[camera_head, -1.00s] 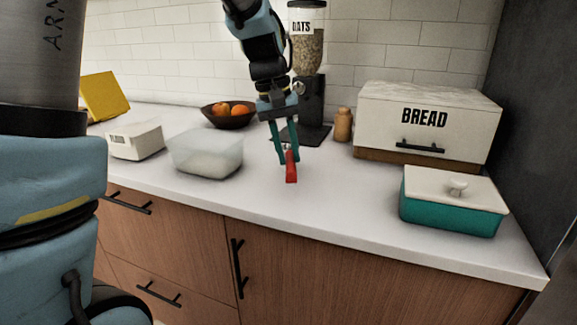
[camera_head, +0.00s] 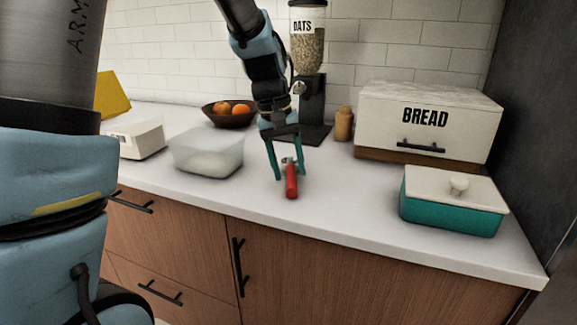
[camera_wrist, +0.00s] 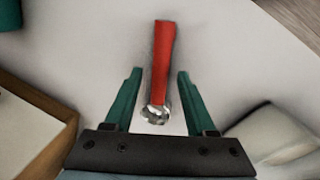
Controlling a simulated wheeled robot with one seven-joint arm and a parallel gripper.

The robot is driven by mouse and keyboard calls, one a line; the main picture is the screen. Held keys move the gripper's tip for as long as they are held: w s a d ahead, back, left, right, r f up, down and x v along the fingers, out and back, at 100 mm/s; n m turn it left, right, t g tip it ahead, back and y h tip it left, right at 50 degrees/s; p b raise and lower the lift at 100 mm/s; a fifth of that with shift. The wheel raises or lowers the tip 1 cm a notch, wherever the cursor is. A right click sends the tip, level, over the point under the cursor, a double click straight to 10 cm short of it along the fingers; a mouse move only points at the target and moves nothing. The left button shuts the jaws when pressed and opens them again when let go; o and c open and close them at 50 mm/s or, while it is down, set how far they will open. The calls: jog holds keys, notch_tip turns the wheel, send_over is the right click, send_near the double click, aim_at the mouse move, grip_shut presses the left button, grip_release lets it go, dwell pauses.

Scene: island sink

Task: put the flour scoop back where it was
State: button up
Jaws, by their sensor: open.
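The scoop shows a red handle (camera_head: 291,183) and a small shiny metal head (camera_wrist: 156,114). It appears to lie on the white counter, handle toward the front edge. My gripper (camera_head: 291,176) is open over it, one teal finger on each side. In the wrist view, the red handle (camera_wrist: 161,58) runs between the spread fingertips (camera_wrist: 160,74), with a visible gap on both sides. The metal head is nearer the palm. A translucent tub (camera_head: 208,155) with pale contents stands left of my gripper; it also shows in the wrist view (camera_wrist: 272,135).
A white box (camera_head: 137,139) with an unreadable label stands farther left. A bread box (camera_head: 425,125) and a lidded teal dish (camera_head: 452,210) stand right. The front-middle counter is clear.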

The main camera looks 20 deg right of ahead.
notch_tip(320, 180, up, 12)
jog(key=a, duration=0.2)
jog(key=shift+n+t+y, duration=0.4)
jog(key=shift+n+t, duration=0.2)
jog(key=shift+n, duration=0.3)
jog(key=w+a+f, duration=0.1)
jog(key=a+f, duration=0.2)
jog(key=a, duration=0.2)
jog(key=a+f, duration=0.3)
jog(key=a, duration=0.2)
jog(key=w+a+f, duration=0.1)
jog(key=a+f, duration=0.2)
jog(key=a, duration=0.2)
jog(key=shift+w+f, duration=0.25)
jog(key=shift+w, duration=0.05)
jog(key=s+a+f, duration=0.2)
jog(key=a+f, duration=0.1)
jog(key=a, duration=0.3)
jog(key=s+a+f+n+t+y, duration=0.1)
jog(key=s+a+f, duration=0.2)
jog(key=a, duration=0.3)
jog(key=shift+s+f, duration=0.25)
jog(key=shift+f, duration=0.45)
jog(key=shift+a, duration=0.1)
